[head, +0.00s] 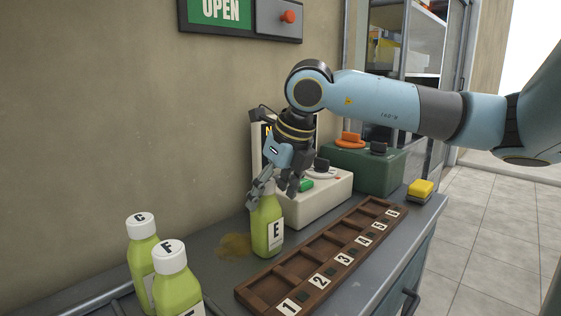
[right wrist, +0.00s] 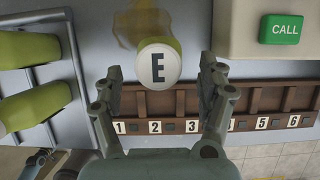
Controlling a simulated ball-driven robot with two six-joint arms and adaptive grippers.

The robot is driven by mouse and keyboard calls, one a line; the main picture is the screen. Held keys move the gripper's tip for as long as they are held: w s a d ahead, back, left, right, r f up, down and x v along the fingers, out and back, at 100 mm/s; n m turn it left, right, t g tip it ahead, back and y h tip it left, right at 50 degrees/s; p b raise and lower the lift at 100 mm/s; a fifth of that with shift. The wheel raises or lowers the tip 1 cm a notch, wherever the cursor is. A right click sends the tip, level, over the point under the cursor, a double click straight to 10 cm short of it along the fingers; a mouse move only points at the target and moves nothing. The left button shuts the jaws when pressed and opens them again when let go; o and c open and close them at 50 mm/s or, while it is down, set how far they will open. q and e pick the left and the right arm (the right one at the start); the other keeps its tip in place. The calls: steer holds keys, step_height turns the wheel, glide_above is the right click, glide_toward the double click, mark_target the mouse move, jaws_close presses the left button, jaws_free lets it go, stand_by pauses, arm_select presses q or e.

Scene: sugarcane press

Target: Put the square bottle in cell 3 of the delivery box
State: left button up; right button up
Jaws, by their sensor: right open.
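A green bottle labelled E (head: 267,228) stands upright on the counter behind the delivery box. Its body looks squarish, though its shape is partly hidden in the head view. My right gripper (head: 275,186) is over its top, open, pointing down. The delivery box (head: 243,294) is a brown wooden tray of numbered cells. Cell 3's label (head: 343,258) shows in front of its cell, which looks empty.
Bottles C (head: 142,250) and F (head: 176,282) stand at the front left. A white device with a green button (head: 306,185) is behind bottle E. A brownish stain marks the counter.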

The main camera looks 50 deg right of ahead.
steer(key=p+v, duration=0.4)
steer(key=v, duration=0.2)
steer(key=shift+r, duration=0.25)
steer(key=shift+s+a+r+p, duration=0.1)
steer(key=shift+s+r+p, duration=0.3)
steer(key=shift+p, duration=0.55)
